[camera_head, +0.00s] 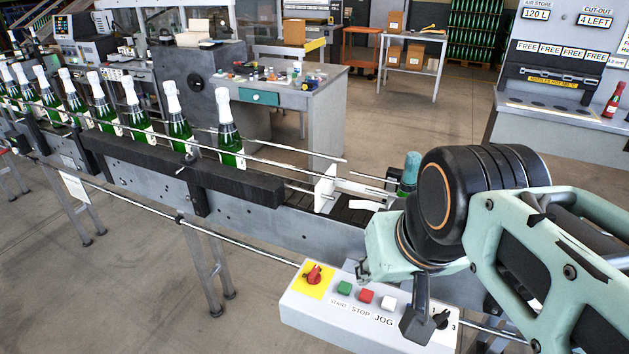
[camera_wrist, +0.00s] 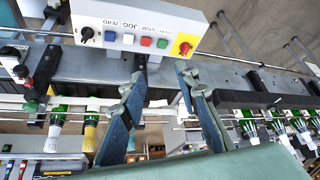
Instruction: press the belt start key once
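The green start key (camera_head: 344,288) is on the sloped front panel of a pale control box (camera_head: 310,312), with START printed below it. In the wrist view, upside down, the green start key (camera_wrist: 162,43) shows beyond and between my fingertips. My gripper (camera_wrist: 160,74) is open, its two blue-grey fingers well apart with nothing between them. I see no contact with the box. A red stop key (camera_head: 366,296) and a white jog key (camera_head: 388,303) sit beside it. In the head view my arm covers the box's right part.
A red knob on a yellow plate (camera_head: 313,275) is just left of the start key. A blue key (camera_wrist: 110,36) and black selector (camera_wrist: 87,33) are at the box's other end. Green bottles (camera_head: 178,128) stand along the conveyor (camera_head: 240,215) behind the box.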

